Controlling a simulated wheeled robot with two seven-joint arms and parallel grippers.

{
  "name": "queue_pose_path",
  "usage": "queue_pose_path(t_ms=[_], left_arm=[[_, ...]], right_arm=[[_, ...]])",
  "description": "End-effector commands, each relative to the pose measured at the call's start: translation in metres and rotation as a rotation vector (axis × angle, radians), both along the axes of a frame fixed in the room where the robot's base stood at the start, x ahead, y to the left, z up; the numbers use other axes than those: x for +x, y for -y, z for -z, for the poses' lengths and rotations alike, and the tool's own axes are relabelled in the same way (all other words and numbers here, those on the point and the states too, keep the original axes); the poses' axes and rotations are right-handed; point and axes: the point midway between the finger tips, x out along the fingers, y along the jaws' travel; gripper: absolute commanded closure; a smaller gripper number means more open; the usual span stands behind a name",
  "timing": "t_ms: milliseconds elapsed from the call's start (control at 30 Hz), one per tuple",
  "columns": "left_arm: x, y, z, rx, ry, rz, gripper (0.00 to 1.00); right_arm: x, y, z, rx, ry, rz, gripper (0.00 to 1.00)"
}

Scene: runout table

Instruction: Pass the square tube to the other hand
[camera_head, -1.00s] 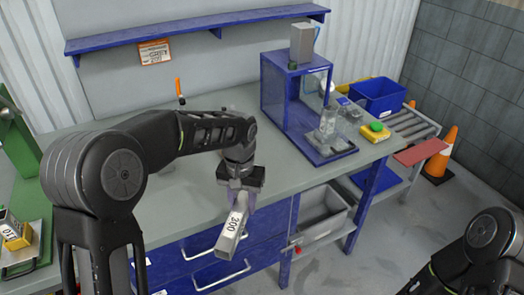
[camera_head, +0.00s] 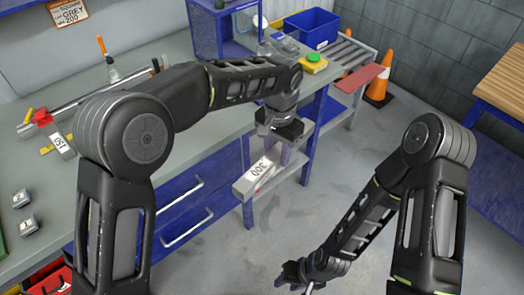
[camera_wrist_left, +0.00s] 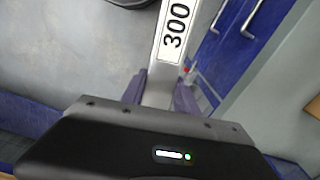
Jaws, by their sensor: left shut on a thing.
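In the left wrist view the tube (camera_wrist_left: 174,45) stretches away between the two fingers of the gripper (camera_wrist_left: 160,92). My right gripper (camera_head: 298,272) is low at the bottom of the head view, below the tube and apart from it. Its fingers are dark and small, so I cannot tell their opening.
The grey bench (camera_head: 190,140) has blue drawers with handles below. A piece marked 150 (camera_head: 60,145) lies on its left part. A blue bin (camera_head: 312,28), a roller stand (camera_head: 345,52) and an orange cone (camera_head: 380,86) are behind. The floor between my arms is clear.

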Motion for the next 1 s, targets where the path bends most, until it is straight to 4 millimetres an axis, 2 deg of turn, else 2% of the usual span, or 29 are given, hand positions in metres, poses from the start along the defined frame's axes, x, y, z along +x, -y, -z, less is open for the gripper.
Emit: queue_pose_path(t_ms=[467, 1000], left_arm=[[0.001, -0.005, -0.004, -0.001, 0.001, 0.04, 1.0], [0.001, -0.065, -0.047, -0.001, 0.002, 0.547, 1.0]], right_arm=[[0.0, 0.0, 0.0, 0.0, 0.0, 0.0, 0.64], [0.0, 0.0, 0.0, 0.0, 0.0, 0.0, 0.64]])
